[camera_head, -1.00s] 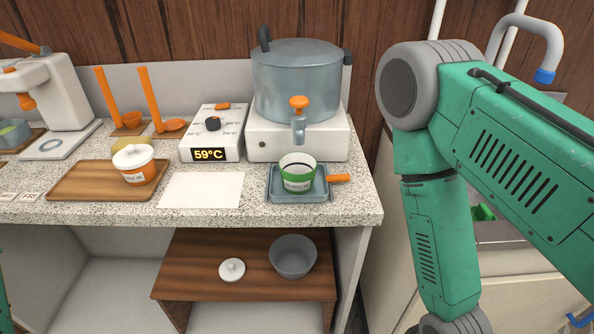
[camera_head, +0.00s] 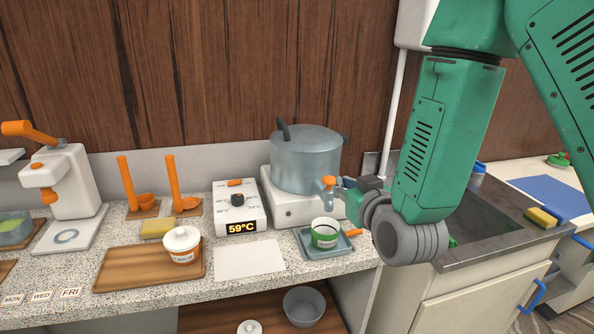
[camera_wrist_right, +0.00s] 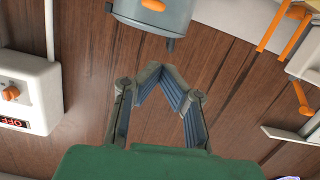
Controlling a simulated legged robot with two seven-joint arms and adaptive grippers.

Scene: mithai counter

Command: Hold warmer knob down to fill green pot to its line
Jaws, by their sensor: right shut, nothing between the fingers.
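The warmer is a big grey metal pot (camera_head: 305,160) on a white base, with an orange tap knob (camera_head: 328,181) at its front. The green pot (camera_head: 325,240), with a white band, stands upright on a blue-grey tray (camera_head: 312,253) below the tap. Its fill level is too small to tell. My right gripper (camera_head: 343,183) is beside the tap knob, on its right; I cannot tell whether they touch. In the right wrist view its fingers (camera_wrist_right: 155,68) meet at the tips, empty. My left gripper is out of view.
A white heater control (camera_head: 240,210) reading 59°C stands left of the warmer. White paper (camera_head: 250,259) lies flat on the counter. A sink (camera_head: 475,225) is at the right.

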